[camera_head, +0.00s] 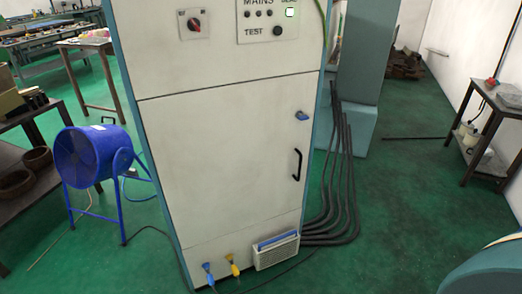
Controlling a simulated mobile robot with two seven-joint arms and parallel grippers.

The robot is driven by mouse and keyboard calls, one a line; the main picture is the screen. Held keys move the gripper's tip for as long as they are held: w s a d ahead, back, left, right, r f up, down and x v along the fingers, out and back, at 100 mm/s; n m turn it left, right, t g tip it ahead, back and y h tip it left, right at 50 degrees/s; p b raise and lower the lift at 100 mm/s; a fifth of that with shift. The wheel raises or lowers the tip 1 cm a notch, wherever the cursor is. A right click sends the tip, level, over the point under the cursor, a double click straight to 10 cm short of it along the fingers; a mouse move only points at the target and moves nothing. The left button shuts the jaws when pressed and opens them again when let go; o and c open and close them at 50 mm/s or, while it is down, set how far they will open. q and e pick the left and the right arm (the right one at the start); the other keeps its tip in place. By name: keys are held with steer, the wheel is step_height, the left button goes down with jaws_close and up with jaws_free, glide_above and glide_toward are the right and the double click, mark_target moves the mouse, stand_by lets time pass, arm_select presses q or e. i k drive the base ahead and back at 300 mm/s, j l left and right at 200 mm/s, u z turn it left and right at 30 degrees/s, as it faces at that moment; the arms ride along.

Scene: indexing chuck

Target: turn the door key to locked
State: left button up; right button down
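A tall off-white cabinet with blue-green edges stands in the middle of the head view. Its large door (220,170) appears closed. A small blue key (302,115) sits in the door near its right edge, looking roughly level, though its exact angle is hard to tell at this size. A black handle (297,164) is below the key. Neither of my grippers shows in the head view.
A rotary switch (194,24) and a MAINS/TEST panel (267,20) are above the door. A vent box (276,250), blue plug (208,272) and yellow plug (233,265) are below. Thick black cables (345,170) run down the right side. A blue fan (92,155) stands left.

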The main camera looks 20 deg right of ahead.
mark_target(301, 116)
steer(key=i+l, duration=0.1)
steer(key=l, duration=0.3)
steer(key=i+l, duration=0.1)
steer(key=l, duration=0.3)
steer(key=i+l, duration=0.15)
steer(key=l, duration=0.25)
steer(key=i+l, duration=0.1)
steer(key=l, duration=0.3)
steer(key=i+l, duration=0.1)
steer(key=l, duration=0.3)
steer(key=i+l, duration=0.1)
steer(key=l, duration=0.3)
steer(key=i+l, duration=0.1)
steer(key=l, duration=0.3)
